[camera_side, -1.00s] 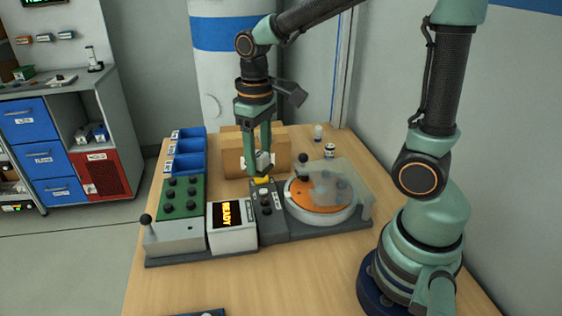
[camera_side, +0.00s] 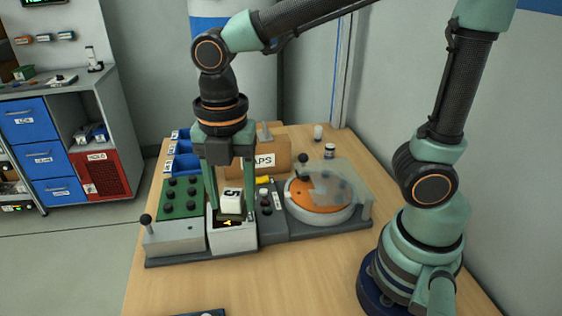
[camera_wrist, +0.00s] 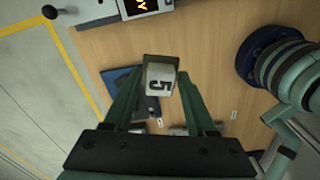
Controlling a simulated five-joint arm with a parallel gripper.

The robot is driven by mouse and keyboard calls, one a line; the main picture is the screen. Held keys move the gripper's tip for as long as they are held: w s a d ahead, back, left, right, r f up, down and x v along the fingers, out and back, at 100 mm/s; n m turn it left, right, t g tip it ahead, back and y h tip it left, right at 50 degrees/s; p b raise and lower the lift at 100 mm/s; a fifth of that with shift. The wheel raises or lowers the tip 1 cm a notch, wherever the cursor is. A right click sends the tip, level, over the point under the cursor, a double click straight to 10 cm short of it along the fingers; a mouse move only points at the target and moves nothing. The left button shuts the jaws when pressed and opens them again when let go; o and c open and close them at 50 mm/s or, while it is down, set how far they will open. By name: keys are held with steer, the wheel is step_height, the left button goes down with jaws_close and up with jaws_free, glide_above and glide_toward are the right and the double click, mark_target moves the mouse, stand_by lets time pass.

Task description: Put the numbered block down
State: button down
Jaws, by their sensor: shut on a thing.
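The numbered block (camera_side: 230,201) is white with a black 5 on its face. My gripper (camera_side: 231,208) is shut on it and holds it in front of the white display box (camera_side: 232,236) in the side view, covering most of the display. In the wrist view the block (camera_wrist: 160,79) sits between the two green fingertips of my gripper (camera_wrist: 161,88), with its 5 facing the camera. I cannot tell its exact height above the table from these views.
A green panel with dark knobs (camera_side: 181,205) stands left of the display box. A turntable with an orange disc (camera_side: 312,205) under a clear cover is at right. A cardboard box (camera_side: 272,158) and blue bins (camera_side: 186,161) stand behind. The wooden table's front (camera_side: 285,275) is mostly clear.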

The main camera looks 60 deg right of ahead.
mark_target(243, 283)
steer(key=shift+s+a+n, duration=0.1)
steer(key=shift+a+n, duration=0.05)
steer(key=shift+n, duration=0.15)
step_height(243, 283, down, 20)
steer(key=shift+r, duration=0.2)
stand_by(0.6)
steer(key=shift+f, duration=0.2)
steer(key=shift+c, duration=1)
jaws_free()
